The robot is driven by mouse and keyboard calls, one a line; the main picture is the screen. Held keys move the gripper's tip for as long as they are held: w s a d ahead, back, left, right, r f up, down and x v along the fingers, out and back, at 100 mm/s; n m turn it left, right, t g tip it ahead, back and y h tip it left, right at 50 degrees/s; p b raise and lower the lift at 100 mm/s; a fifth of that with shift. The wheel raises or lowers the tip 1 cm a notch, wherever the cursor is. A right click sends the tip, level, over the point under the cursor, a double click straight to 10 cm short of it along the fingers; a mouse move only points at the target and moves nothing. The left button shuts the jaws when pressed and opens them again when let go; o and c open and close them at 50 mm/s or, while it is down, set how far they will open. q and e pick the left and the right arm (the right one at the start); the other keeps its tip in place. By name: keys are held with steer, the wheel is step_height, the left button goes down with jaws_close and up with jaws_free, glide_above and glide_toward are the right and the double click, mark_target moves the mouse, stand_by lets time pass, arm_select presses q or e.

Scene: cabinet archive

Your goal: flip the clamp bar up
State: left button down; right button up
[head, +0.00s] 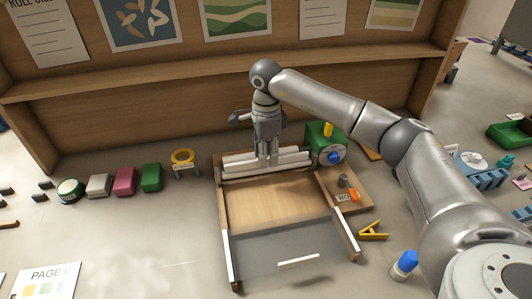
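A shallow wooden frame (229,254) stands on the table in the middle of the head view, with a grey see-through panel (280,245) across its near part. Pale bars (236,163) run across its far end; the clamp bar seems to be among them, but I cannot tell which one it is. My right gripper (268,162) points down at the middle of these bars, its two fingers close together. The fingertips meet or overlap the bars, and whether they grip one is hidden. My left gripper is not in view.
A green box with a blue knob (325,142) stands close right of the gripper. A small wooden tray (364,198), a yellow clip (373,235) and a blue-capped bottle (404,265) are right of the frame. Coloured blocks (124,180) sit left. A wooden shelf (130,120) rises behind.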

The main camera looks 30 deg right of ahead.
step_height(320, 180, up, 12)
stand_by(0.6)
steer(key=shift+s, duration=0.1)
